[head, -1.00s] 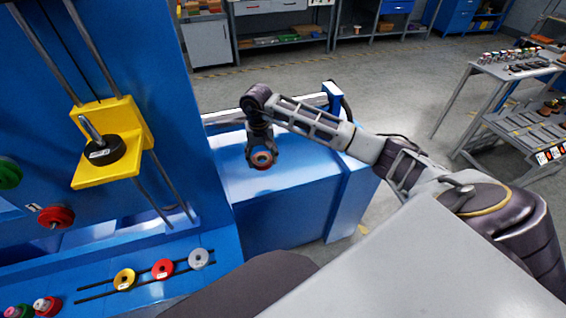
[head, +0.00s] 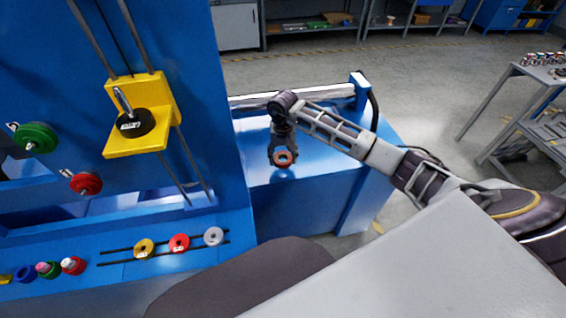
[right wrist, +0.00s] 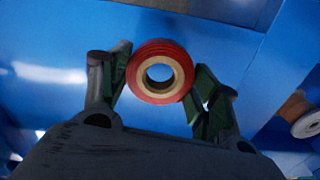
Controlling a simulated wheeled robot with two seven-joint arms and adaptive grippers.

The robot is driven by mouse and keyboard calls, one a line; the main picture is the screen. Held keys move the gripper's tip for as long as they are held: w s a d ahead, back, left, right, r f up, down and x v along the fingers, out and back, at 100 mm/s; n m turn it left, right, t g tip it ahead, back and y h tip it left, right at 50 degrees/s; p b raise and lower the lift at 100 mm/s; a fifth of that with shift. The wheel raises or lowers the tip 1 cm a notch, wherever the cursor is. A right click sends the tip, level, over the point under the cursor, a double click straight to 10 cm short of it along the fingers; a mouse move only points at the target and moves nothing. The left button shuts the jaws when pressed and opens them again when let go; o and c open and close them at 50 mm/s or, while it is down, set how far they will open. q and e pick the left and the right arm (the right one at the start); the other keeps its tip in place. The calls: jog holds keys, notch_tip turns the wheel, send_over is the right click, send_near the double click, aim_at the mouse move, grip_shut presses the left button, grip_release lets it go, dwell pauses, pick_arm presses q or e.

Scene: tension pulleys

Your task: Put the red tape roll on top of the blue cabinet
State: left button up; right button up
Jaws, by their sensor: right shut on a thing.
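The red tape roll (head: 283,158) has a tan core and a round hole. My right gripper (head: 283,153) is shut on it, over the top of the blue cabinet (head: 255,176). In the right wrist view the roll (right wrist: 160,52) sits between the two fingertips (right wrist: 160,75), with blue surface behind it. I cannot tell whether the roll touches the cabinet top or is just above it. My left gripper is not in view.
The tall blue pulley rig (head: 200,80) stands left of the cabinet, with a yellow bracket (head: 160,135) carrying a black weight. Yellow, red and grey rolls lie on the rig's ledge (head: 120,272). A post (head: 360,92) rises at the cabinet's back right.

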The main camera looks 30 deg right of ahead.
aim_at(283, 163)
jog(key=shift+f, duration=1.9)
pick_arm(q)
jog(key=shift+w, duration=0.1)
pick_arm(e)
jog(key=shift+f, duration=0.1)
jog(key=o, duration=1)
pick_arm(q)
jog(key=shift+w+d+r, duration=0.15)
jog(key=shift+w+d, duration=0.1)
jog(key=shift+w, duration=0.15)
pick_arm(e)
jog(key=shift+o, duration=0.2)
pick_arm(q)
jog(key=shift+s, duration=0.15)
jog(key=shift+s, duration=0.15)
